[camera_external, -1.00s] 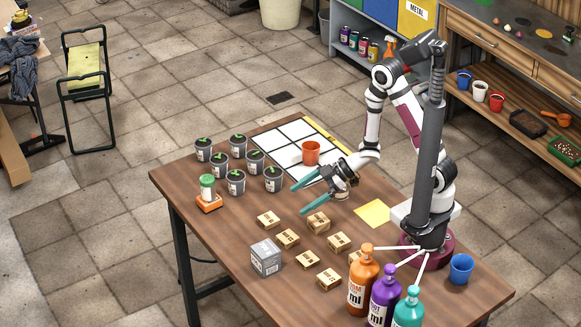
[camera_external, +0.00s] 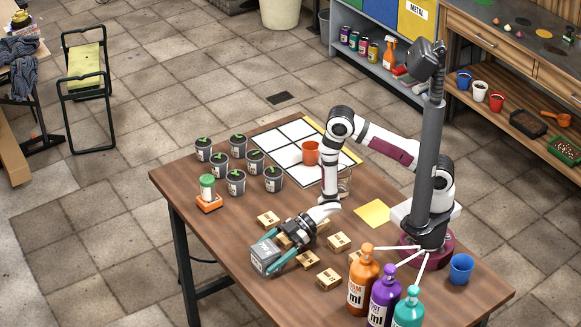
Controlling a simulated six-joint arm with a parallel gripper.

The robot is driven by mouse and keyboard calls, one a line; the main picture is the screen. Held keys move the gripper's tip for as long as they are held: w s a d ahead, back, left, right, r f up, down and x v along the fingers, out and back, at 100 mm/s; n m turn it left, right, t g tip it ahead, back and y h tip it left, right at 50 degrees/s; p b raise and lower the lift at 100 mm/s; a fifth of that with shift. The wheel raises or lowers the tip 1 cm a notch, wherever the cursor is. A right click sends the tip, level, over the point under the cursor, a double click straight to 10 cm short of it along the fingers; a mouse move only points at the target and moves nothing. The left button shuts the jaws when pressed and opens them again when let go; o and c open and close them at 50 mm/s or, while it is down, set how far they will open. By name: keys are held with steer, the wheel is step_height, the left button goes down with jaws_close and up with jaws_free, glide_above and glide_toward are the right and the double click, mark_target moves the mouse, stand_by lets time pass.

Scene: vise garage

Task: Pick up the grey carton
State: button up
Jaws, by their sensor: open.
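The grey carton (camera_external: 264,261) is a small box with a printed label, standing on the front left part of the wooden table. My gripper (camera_external: 268,252) is low over the table, with its teal fingers reaching toward the carton. One finger lies along the carton's back upper side and the other along its right side. The fingers are open; I cannot tell whether either touches the carton. The carton appears to rest on the table.
Several small brown boxes (camera_external: 329,279) lie close around my gripper, some partly hidden by it. Orange, purple and teal bottles (camera_external: 363,283) stand at the front right. Several potted seedlings (camera_external: 236,182) and an orange pot (camera_external: 310,152) stand farther back.

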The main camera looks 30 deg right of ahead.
steer(key=shift+a+f, duration=0.1)
steer(key=shift+a, duration=0.15)
jaws_close()
stand_by(0.3)
